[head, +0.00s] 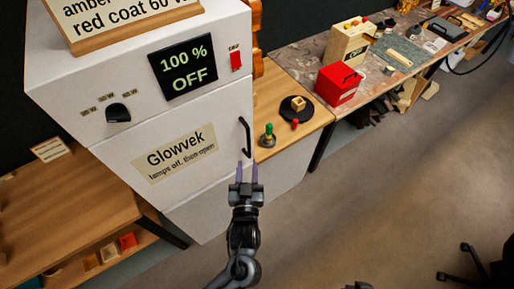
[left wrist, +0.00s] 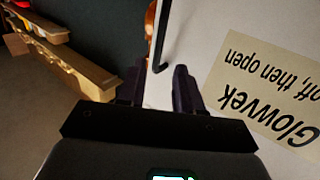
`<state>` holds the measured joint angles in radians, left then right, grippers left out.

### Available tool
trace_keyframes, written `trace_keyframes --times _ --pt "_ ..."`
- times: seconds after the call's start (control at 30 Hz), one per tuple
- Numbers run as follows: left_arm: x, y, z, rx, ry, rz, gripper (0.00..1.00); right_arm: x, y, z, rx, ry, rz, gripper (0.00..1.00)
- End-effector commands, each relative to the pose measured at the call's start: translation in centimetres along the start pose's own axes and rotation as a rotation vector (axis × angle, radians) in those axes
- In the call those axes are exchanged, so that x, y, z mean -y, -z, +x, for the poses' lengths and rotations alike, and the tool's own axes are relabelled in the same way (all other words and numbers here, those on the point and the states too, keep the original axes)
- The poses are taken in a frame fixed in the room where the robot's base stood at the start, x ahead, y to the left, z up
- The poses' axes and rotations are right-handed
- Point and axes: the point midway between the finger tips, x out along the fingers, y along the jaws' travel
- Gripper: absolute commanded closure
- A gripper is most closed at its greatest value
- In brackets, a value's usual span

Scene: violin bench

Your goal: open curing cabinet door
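The white curing cabinet (head: 110,45) stands at the left in the head view, and its front door (head: 205,185) looks shut. The door bears a "Glowvek, lamps off, then open" label (head: 175,153), upside down in the left wrist view (left wrist: 265,95). A black bar handle (head: 245,137) is on the door's right side; it also shows in the left wrist view (left wrist: 161,40). My left gripper (head: 247,168) is open and empty, its fingertips just below the handle in the head view. In the left wrist view the handle lies beyond the gap between the fingers, apparently not between them. My right gripper is not seen.
The cabinet panel has a "100 % OFF" display (head: 184,67), a red switch (head: 236,60) and a black knob (head: 118,112). A wooden bench (head: 285,85) with a dark round dish (head: 297,109) adjoins the cabinet's right. A red box (head: 338,86) stands farther right.

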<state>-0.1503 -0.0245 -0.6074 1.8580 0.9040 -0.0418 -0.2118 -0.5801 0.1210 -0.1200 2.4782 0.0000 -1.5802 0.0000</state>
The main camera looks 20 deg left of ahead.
Motion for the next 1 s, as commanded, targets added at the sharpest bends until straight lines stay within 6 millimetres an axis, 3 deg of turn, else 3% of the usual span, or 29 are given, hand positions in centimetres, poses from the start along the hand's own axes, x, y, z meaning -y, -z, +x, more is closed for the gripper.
trace_keyframes --times 0.03,0.27,0.73,1.0 --pt "-0.1 -0.4 0.3 -0.008 0.0 -0.004 0.65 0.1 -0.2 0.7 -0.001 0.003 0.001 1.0" --pt "-0.2 0.0 2.0 -0.018 0.0 -0.006 0.65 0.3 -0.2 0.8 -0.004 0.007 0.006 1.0" --pt "-0.1 0.1 9.2 -0.018 0.0 -0.006 0.65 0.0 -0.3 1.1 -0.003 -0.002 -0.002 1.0" --pt "-0.1 0.1 11.1 -0.015 -0.001 -0.007 0.65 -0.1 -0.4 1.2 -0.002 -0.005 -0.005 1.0"
